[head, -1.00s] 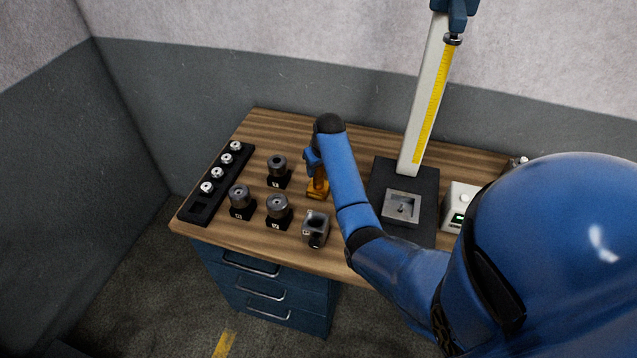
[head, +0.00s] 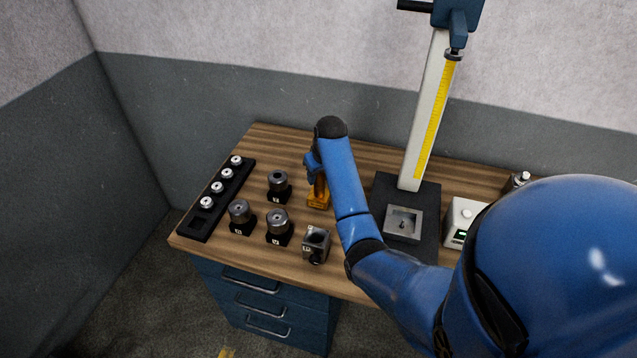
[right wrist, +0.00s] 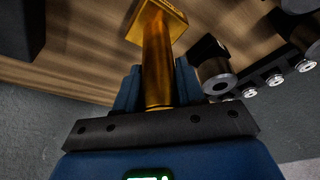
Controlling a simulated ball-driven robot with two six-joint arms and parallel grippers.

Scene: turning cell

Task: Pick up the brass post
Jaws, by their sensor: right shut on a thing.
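The brass post (head: 319,199) has a square foot and stands upright over the wooden bench, left of my right forearm. My right gripper (head: 314,174) is shut around its shaft from above, and my own arm partly hides it. In the right wrist view, the post (right wrist: 157,62) runs between the blue fingers (right wrist: 157,90), with its square foot at the far end. Whether the foot touches the bench is hard to tell. My left gripper is not in view.
Several dark round parts on black blocks (head: 278,185) stand left of the post. A grey bored block (head: 316,243) is in front. A black rack (head: 205,221) lies at the left edge. A tall scaled column (head: 428,115) stands on a dark base at right, near a white box (head: 462,216).

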